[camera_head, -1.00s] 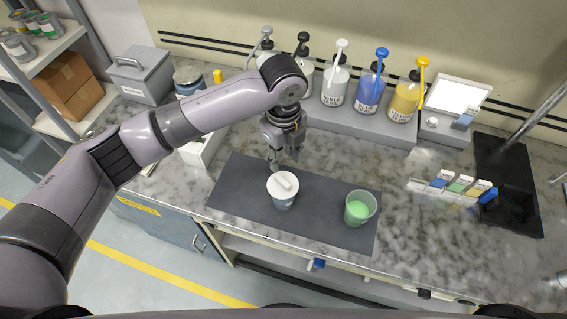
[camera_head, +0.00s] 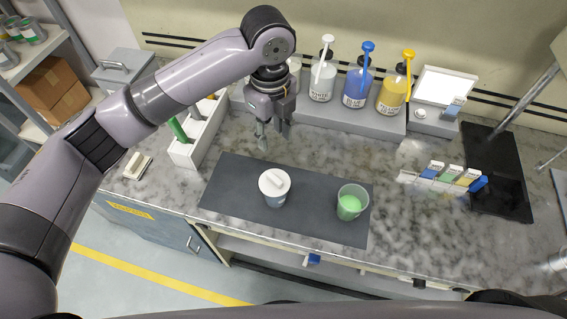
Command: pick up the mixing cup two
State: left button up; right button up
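Two cups stand upright on the dark grey mat (camera_head: 318,222). I cannot tell from any label which one is cup two. My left gripper (camera_head: 273,140) hangs above the back of the mat, behind the lidded cup and apart from it. Its fingers point down and are spread, with nothing between them. My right gripper is not in view.
Pump bottles, white (camera_head: 323,78), blue (camera_head: 358,88) and yellow (camera_head: 392,95), stand on a grey shelf behind. A white holder (camera_head: 183,153) with a green-handled tool is left of the mat. A black tray (camera_head: 498,190) and colour strips (camera_head: 446,175) are at right.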

aim_at(353, 198)
jog(key=z, duration=0.85)
